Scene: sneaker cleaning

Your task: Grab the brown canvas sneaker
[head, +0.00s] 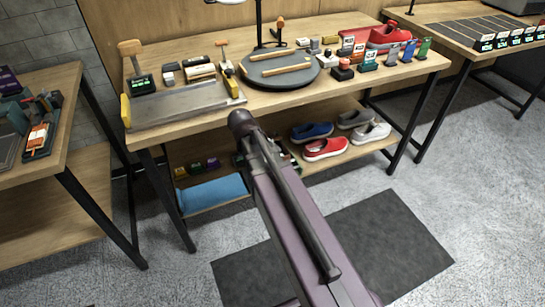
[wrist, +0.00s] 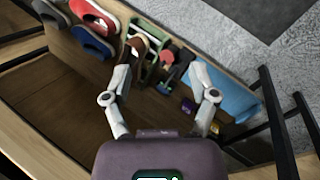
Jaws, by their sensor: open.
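In the wrist view a brown shoe-like shape (wrist: 138,44), which looks like the brown canvas sneaker, lies on the lower shelf beside the left fingertip. The finger partly covers it, and I cannot tell whether they touch. My gripper (wrist: 163,62) is open, its two fingers spread wide, with nothing held between them. In the head view my arm reaches toward the lower shelf and hides my gripper and the brown sneaker.
The lower shelf (wrist: 60,130) also bears a red sneaker (head: 326,148), a blue sneaker (head: 311,131), a white sneaker (head: 370,133), a green rack (wrist: 153,55) and a blue cloth-like roll (head: 211,193). The workbench top (head: 195,122) overhangs the shelf. Black table legs (head: 166,199) stand near.

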